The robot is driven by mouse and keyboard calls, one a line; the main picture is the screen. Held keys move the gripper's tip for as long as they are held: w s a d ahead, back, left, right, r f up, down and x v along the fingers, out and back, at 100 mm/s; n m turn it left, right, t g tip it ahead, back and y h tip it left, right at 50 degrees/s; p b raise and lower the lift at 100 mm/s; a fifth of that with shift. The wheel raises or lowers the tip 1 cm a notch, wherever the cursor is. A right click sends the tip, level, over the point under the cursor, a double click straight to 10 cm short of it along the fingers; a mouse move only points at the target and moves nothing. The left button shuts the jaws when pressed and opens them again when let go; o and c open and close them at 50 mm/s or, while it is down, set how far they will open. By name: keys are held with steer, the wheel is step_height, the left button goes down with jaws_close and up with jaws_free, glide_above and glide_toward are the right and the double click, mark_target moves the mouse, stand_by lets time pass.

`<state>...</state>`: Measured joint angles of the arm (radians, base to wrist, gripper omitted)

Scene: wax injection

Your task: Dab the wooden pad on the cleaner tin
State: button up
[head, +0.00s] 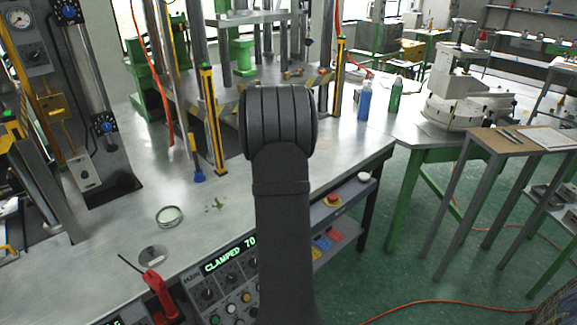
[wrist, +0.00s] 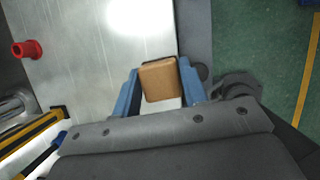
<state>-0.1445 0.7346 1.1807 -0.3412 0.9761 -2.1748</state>
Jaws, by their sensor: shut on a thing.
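A brown wooden pad (wrist: 160,84) with rounded corners sits between the blue fingers of my gripper (wrist: 159,68) in the wrist view. The gripper is shut on it. A pale strip shows just below the pad between the fingers. In the head view my dark arm hides the gripper and the pad. A shallow round tin (head: 170,216) with a metal rim and pale content lies on the metal bench at left; it looks like the cleaner tin. It is not visible in the wrist view.
A grey disc (head: 153,255) and a red-handled tool (head: 160,290) are near the bench's front, beside a control panel (head: 228,278) reading "CLAMPED 70". Green scraps (head: 216,203) lie right of the tin. Blue (head: 365,98) and green (head: 396,94) bottles stand at the back. Yellow-striped posts (head: 212,120) rise behind.

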steer(key=shift+c, duration=0.6)
steer(key=shift+a+m, duration=0.4)
steer(key=shift+a, duration=0.05)
steer(key=s+a+f+n+g+y, duration=0.15)
steer(key=s+a+n, duration=0.25)
steer(key=a+n, duration=0.7)
steer(key=s+a+n+g+y, duration=0.1)
steer(key=s+a+n+y, duration=0.2)
steer(key=s+a+n, duration=0.75)
steer(key=w+a+f+n+g+y, duration=0.1)
steer(key=w+a+n+g+y, duration=0.35)
steer(key=a, duration=1.25)
steer(key=shift+s+d+f+n+t+h, duration=0.1)
steer(key=shift+s+f+n+t+h, duration=0.3)
steer(key=shift+f, duration=0.5)
steer(key=shift+s+d+f+n+t+h, duration=0.1)
steer(key=shift+s+f+n+t+h, duration=0.1)
steer(key=shift+s+f+t, duration=0.55)
steer(key=shift+s+f+n+t+h, duration=0.25)
steer(key=shift+f+n+h, duration=0.05)
steer(key=shift+f, duration=0.8)
steer(key=shift+f, duration=0.6)
